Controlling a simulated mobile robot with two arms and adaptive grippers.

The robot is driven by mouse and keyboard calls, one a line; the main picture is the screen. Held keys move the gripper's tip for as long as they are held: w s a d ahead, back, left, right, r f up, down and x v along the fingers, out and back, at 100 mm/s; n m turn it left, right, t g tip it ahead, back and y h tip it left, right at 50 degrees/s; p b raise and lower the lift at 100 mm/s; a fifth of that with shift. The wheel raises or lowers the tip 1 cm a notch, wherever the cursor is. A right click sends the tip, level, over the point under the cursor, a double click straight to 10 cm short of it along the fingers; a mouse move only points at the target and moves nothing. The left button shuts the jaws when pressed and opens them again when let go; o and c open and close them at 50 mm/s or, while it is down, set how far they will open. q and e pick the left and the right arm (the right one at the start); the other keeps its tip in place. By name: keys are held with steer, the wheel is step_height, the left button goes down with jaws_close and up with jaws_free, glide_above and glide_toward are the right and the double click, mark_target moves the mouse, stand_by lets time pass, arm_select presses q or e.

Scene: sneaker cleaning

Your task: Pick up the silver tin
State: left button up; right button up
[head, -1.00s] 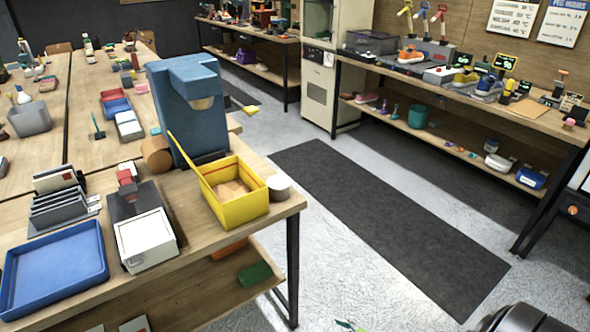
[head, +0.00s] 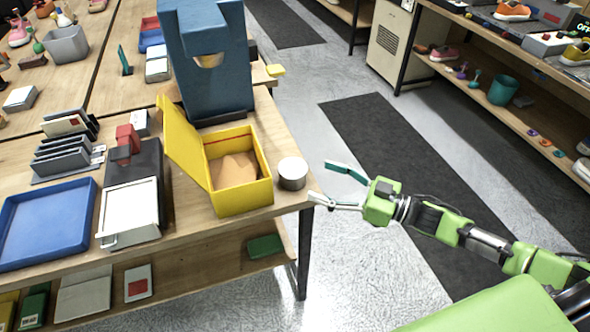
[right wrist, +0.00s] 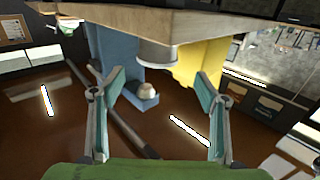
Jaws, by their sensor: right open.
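The silver tin (head: 292,176) is a short round can with a pale top, upright on the wooden table (head: 281,200) near its right front corner. My right gripper (head: 320,181) is open and empty, just right of the tin and beyond the table edge, its fingers pointing left toward the tin without touching it. In the right wrist view, which looks upside down, the tin (right wrist: 157,55) shows ahead, between the two spread fingers (right wrist: 160,76). My left gripper is not in view.
An open yellow box (head: 243,200) stands just left of the tin, with a large blue object (head: 215,95) behind. A white-lidded case (head: 130,208) and blue tray (head: 45,228) lie farther left. The floor right of the table is clear, with dark mats (head: 420,170).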

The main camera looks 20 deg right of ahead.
mark_target(305, 173)
steer(key=x, duration=0.3)
steer(key=shift+w+d, duration=0.1)
steer(key=shift+w, duration=0.05)
steer(key=shift+w+a, duration=0.25)
steer(key=shift+w, duration=0.05)
steer(key=shift+w+a+p, duration=0.3)
steer(key=shift+a+p, duration=0.05)
steer(key=shift+a, duration=0.05)
steer(key=p+x, duration=0.1)
steer(key=x, duration=0.2)
steer(key=shift+w+a, duration=0.2)
steer(key=shift+w, duration=0.1)
steer(key=shift+w+a+f, duration=0.15)
steer(key=shift+w+a, duration=0.15)
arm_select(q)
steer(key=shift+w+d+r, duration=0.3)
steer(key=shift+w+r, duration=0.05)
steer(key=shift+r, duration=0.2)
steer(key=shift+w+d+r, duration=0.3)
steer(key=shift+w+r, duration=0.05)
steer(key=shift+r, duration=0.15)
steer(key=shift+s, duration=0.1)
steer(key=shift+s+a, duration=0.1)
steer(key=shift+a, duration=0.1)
arm_select(e)
steer(key=c, duration=1.1)
